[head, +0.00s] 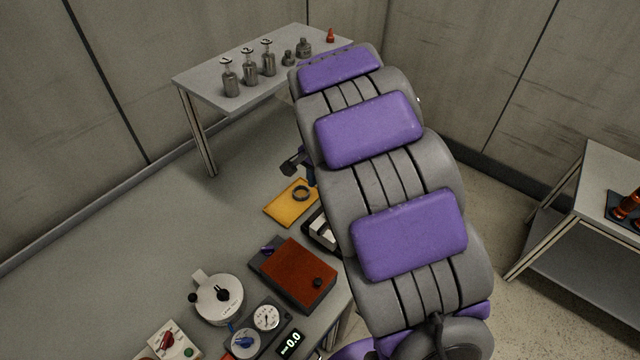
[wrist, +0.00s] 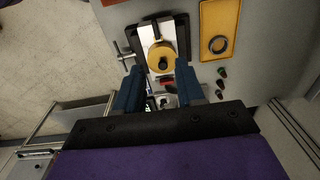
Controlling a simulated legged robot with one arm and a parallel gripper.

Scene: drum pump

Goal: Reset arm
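My gripper (wrist: 158,92) shows in the wrist view as two blue fingers with a clear gap between them. It is open, and I see nothing held. Beyond the fingers is a black-framed device (wrist: 136,40) with white parts and a round gold disc (wrist: 161,48) with a dark knob. In the head view my grey and purple arm stretches from the lower right up to the back. It hides most of the gripper and part of the black-framed device (head: 322,230).
A yellow tray (head: 273,211) holds a dark ring (head: 301,193). A red-brown box (head: 300,270), a white round pot (head: 217,299), a gauge (head: 266,317) and a lit display (head: 290,344) stand nearby. Metal bottles (head: 250,73) stand on the back table (head: 205,80). Another table (head: 600,175) is at right.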

